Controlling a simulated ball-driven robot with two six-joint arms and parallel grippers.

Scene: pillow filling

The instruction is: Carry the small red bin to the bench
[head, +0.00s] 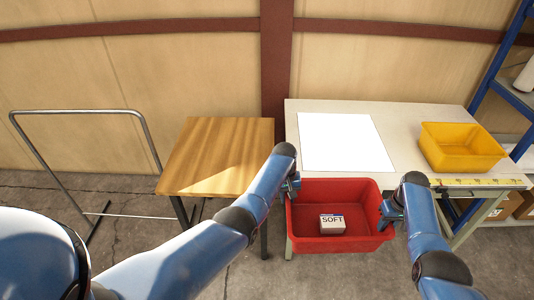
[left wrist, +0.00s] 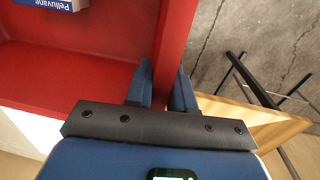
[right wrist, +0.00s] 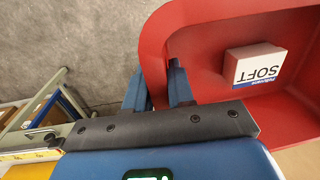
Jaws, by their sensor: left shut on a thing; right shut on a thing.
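The small red bin (head: 310,192) is in front of the bench (head: 410,118) in the head view, held between my two arms. My left gripper (head: 291,185) is shut on the bin's left wall; the left wrist view shows the fingers (left wrist: 165,88) on both sides of the red wall (left wrist: 174,40). My right gripper (head: 386,212) is shut on the bin's right wall; the right wrist view shows its fingers (right wrist: 158,85) astride the rim. The bin looks about level.
On the bench lie a white sheet (head: 345,142), a yellow bin (head: 460,148) and a yellow measuring strip (head: 480,182) along the front edge. A wooden table (head: 220,155) stands left, a metal frame (head: 80,112) further left. A blue shelf (head: 490,75) stands right.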

